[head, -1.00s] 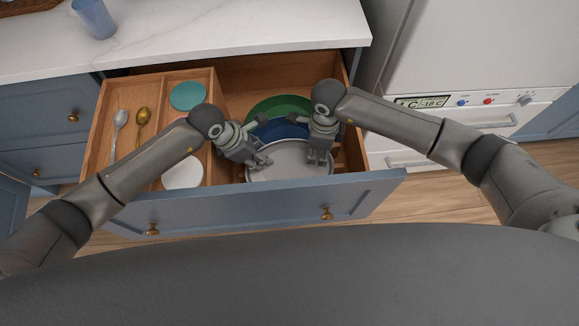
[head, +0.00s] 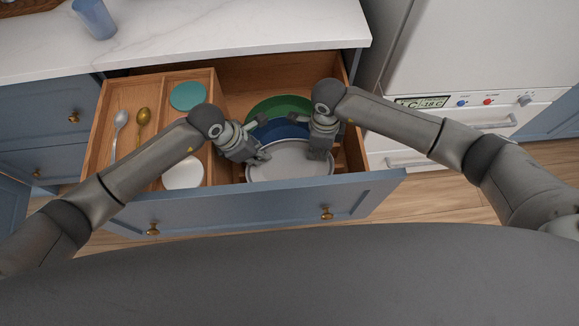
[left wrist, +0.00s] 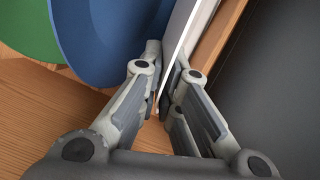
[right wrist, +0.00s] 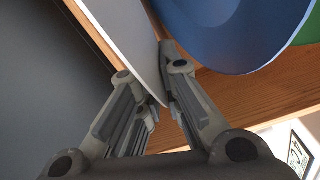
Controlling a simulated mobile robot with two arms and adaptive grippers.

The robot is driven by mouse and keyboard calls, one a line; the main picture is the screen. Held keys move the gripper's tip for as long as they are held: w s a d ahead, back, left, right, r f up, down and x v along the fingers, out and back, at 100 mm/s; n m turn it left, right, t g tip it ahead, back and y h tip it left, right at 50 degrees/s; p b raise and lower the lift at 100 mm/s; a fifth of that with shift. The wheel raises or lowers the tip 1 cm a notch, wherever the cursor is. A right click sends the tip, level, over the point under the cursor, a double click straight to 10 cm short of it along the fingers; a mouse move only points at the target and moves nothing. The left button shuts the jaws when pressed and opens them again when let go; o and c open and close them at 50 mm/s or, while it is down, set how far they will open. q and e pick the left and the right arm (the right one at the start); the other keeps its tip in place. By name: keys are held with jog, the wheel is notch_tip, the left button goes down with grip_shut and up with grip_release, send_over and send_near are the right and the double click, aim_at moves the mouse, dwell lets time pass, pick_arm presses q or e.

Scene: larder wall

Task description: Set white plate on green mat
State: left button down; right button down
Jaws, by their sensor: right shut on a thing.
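The white plate (head: 290,163) stands tilted on edge at the front of the open drawer's right compartment, before a blue plate (head: 283,129) and a green plate (head: 278,106). My left gripper (head: 259,156) is at its left rim. In the left wrist view the plate's edge (left wrist: 186,30) runs between its close-set fingers; whether they press on it is unclear. My right gripper (head: 318,152) is shut on the right rim; the plate (right wrist: 134,38) also shows between its fingers in the right wrist view. I see no green mat in these views.
The drawer front (head: 250,202) stands close before the plate. The left compartments hold spoons (head: 142,125), a teal round dish (head: 188,96) and a white round dish (head: 184,173). A blue cup (head: 94,18) stands on the white counter (head: 230,32), otherwise largely clear. A white appliance (head: 480,60) stands right.

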jog(key=shift+s+r+p, duration=0.2)
jog(key=shift+r+p, duration=2)
jog(key=shift+r, duration=0.15)
